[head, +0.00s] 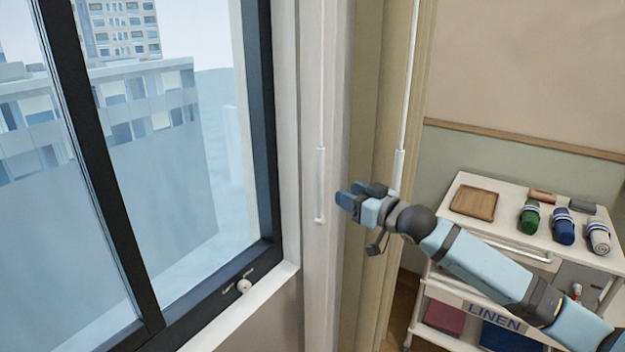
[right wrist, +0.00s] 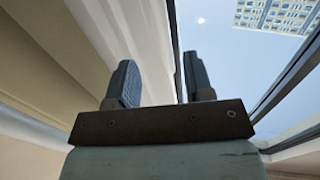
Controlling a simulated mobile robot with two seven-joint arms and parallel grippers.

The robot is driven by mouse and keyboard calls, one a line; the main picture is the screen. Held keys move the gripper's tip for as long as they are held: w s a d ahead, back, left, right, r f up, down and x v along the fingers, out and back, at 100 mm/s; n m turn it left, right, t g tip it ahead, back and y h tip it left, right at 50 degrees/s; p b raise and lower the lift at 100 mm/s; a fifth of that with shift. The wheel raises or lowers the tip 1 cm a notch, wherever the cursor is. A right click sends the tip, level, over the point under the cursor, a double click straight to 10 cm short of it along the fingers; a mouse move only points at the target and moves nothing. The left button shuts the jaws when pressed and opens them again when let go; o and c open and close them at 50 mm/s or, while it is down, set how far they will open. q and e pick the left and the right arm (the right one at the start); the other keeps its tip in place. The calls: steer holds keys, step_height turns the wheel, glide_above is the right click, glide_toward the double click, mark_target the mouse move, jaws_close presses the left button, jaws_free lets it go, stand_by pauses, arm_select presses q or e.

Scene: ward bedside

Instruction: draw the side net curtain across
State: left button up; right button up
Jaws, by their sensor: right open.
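A pale, gathered curtain (head: 341,80), which looks like the net, hangs bunched at the window's right side. A thin white wand (head: 320,185) hangs down in front of it. My right gripper (head: 349,195) is open and empty, pointing left, a little to the right of the wand's lower end. In the right wrist view the fingers (right wrist: 160,82) stand apart with pale curtain folds (right wrist: 152,35) beyond them. I cannot make out the wand there, nor tell whether a finger touches the curtain. My left gripper is not in view.
A thicker beige curtain (head: 371,110) with its own white wand (head: 398,168) hangs just right. The dark-framed window (head: 262,120) and its white sill (head: 245,310) are at left. A linen trolley (head: 475,192) with rolled towels stands at right, behind my right arm.

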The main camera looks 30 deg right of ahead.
mark_target(323, 183)
steer(key=w, duration=0.3)
steer(key=w+a+p, duration=0.1)
steer(key=w, duration=0.2)
steer(key=w+a, duration=0.1)
steer(key=w, duration=0.3)
steer(key=shift+r+p, duration=0.1)
steer(key=shift+p, duration=0.3)
steer(key=shift+w+a, duration=0.25)
steer(key=shift+w, duration=0.35)
steer(key=shift+c, duration=0.2)
jaws_close()
